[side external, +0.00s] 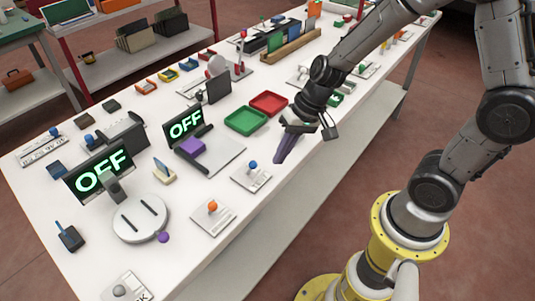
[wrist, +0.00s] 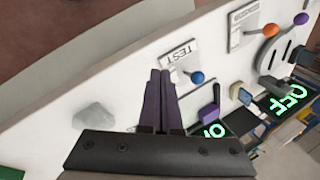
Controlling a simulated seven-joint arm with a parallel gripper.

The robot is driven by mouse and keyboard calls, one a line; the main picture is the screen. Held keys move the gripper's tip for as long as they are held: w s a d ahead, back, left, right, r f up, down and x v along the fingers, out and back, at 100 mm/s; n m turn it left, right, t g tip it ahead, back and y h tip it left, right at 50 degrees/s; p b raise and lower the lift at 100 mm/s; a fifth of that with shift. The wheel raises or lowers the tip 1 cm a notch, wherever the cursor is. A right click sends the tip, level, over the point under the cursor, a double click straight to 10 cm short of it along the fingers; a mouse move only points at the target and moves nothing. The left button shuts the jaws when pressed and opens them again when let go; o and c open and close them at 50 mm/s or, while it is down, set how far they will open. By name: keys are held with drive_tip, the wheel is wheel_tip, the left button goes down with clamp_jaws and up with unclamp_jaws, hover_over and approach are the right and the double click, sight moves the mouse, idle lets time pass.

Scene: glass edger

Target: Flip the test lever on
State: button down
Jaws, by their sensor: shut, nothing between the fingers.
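The test lever has a blue ball knob (side external: 253,165) on a white plate (side external: 248,180) near the table's front edge. In the wrist view the plate (wrist: 173,57) reads TEST, and the blue knob (wrist: 197,77) stands at its side. My gripper (side external: 279,160) is shut and empty, with its dark purple fingers pointing down to the right of the lever. In the wrist view the fingertips (wrist: 160,73) appear beside the TEST plate, to the left of the blue knob. I cannot tell their height above the table. Two screens (side external: 97,175) (side external: 186,123) read OFF.
A purple block (side external: 192,146) sits behind the test lever. Green (side external: 246,121) and red (side external: 268,103) trays lie farther back.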

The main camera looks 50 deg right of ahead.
sight(251, 168)
drive_tip(key=shift+w+a+r, duration=0.1)
drive_tip(key=shift+w+a, duration=0.4)
drive_tip(key=shift+a, duration=0.2)
drive_tip(key=shift+w+a+r, duration=0.1)
drive_tip(key=shift+w+a, duration=0.4)
drive_tip(key=shift+a, duration=0.2)
drive_tip(key=shift+w+r+g, duration=0.15)
drive_tip(key=shift+w+g, duration=0.1)
drive_tip(key=shift+g, duration=0.05)
